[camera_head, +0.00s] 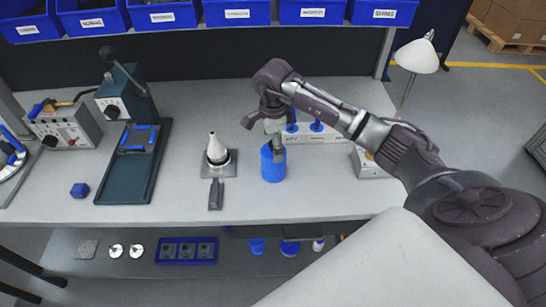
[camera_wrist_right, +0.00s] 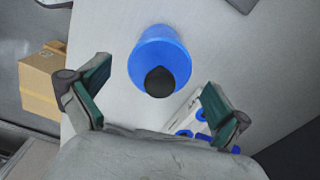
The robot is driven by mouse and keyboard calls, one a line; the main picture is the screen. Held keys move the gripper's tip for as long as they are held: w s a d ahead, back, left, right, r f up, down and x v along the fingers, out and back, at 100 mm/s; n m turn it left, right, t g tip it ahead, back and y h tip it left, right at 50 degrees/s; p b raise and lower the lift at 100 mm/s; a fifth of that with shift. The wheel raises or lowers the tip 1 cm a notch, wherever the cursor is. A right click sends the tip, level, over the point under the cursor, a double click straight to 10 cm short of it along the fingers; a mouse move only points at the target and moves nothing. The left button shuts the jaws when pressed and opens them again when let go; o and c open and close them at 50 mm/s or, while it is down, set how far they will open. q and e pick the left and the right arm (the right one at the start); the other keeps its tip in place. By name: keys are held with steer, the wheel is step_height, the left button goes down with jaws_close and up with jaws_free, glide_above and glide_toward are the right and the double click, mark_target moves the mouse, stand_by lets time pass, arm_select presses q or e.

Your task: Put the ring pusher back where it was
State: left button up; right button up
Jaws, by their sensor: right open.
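A blue cylinder (camera_head: 273,164), which I take to be the ring pusher, stands upright on the grey bench right of a pale cone (camera_head: 213,148) on a square metal base. In the right wrist view the blue cylinder (camera_wrist_right: 160,50) has a dark round spot at its near end; I cannot tell if it is a knob or a hole. My right gripper (camera_head: 265,136) is open and empty over the cylinder, its fingers apart on both sides in the wrist view (camera_wrist_right: 156,90). My left gripper is not in view.
A white stand with blue-topped pegs (camera_head: 316,128) is behind my right arm. A green press (camera_head: 135,140) and a blue hexagonal part (camera_head: 79,189) are at left. A grey block (camera_head: 216,194) lies before the cone. A lamp (camera_head: 417,56) stands at right.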

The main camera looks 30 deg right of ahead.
step_height(320, 180, up, 7)
steer(key=shift+f+b, duration=0.15)
steer(key=shift+b, duration=0.6)
